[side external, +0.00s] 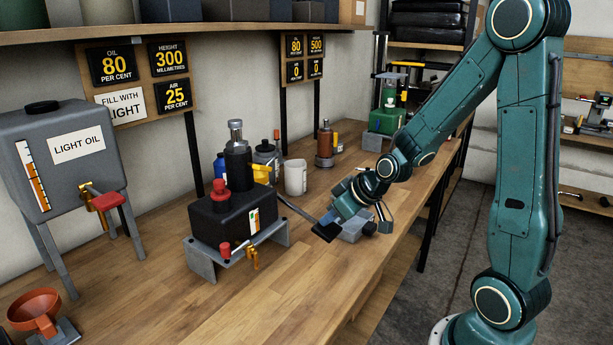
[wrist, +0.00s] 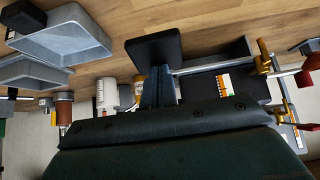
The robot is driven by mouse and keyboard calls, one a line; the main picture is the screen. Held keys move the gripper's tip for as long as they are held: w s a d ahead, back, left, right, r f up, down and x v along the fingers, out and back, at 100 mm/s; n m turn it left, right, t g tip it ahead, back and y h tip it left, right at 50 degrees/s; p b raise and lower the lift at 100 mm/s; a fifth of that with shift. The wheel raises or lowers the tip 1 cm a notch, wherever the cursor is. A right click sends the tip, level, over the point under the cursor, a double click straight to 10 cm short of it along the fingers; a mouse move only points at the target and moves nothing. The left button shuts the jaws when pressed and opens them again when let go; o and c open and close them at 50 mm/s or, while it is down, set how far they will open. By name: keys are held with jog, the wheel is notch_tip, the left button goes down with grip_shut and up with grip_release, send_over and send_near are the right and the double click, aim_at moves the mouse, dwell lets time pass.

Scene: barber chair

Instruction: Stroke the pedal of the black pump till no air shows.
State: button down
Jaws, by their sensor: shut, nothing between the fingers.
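The black pump (side external: 225,216) stands on a grey bracket on the bench, with a red knob and a dark cylinder on top. Its pedal, a black pad (side external: 326,230), sticks out to the right on a thin lever. In the wrist view the pedal pad (wrist: 155,47) is at top centre. My gripper (side external: 340,212) is shut and empty, right at the pedal; in the wrist view its fingers (wrist: 158,88) end at the pad's edge. Whether they touch is unclear. The air plate (side external: 173,96) reads 25 per cent; oil (side external: 115,65) reads 80, height (side external: 168,57) 300.
A grey light oil tank (side external: 70,145) with a red-handled tap stands at left, an orange funnel (side external: 36,310) below it. Grey trays (side external: 352,228) lie by my gripper. A white mug (side external: 295,177) and several bottles stand behind the pump. The front bench is clear.

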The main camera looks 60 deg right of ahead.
jog(key=shift+s+r, duration=0.25)
jog(key=shift+r, duration=1.15)
jog(key=shift+s+r, duration=0.2)
jog(key=shift+r, duration=1.15)
jog(key=shift+f, duration=0.15)
dwell(0.6)
dwell(1.6)
dwell(0.6)
